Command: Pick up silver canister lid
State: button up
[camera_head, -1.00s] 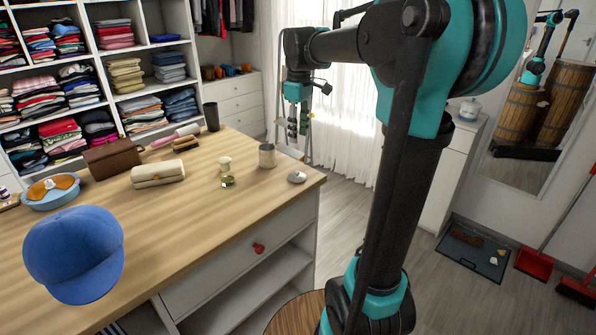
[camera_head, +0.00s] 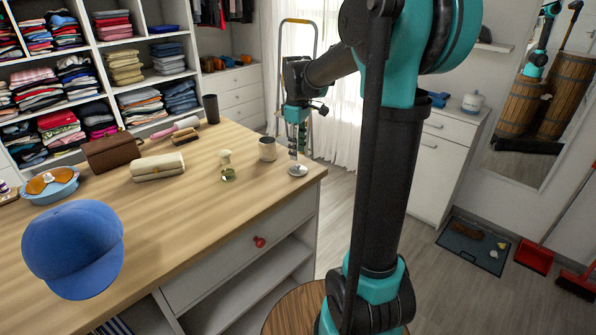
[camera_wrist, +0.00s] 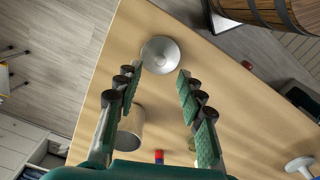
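The silver canister lid (camera_head: 298,171) lies flat on the wooden counter near its right front corner. In the wrist view the round lid (camera_wrist: 161,54) shows just ahead of the two fingertips, roughly centred between them. My gripper (camera_head: 296,150) points down over the lid, close above it. In the wrist view my gripper (camera_wrist: 157,75) is open, with green pads spread apart and nothing between them. I cannot tell exactly how high the fingertips are above the lid. The silver canister (camera_head: 267,150) stands just left of the lid; it also shows beside the left finger (camera_wrist: 130,132).
A shaving brush (camera_head: 225,158) and a small glass jar (camera_head: 229,174) stand left of the canister. A rolled cream towel (camera_head: 157,167) and a blue cap (camera_head: 73,250) lie farther left. The counter's right edge is close to the lid.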

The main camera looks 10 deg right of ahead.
aim_at(297, 165)
jog(key=shift+f, duration=2.6)
grip_shut()
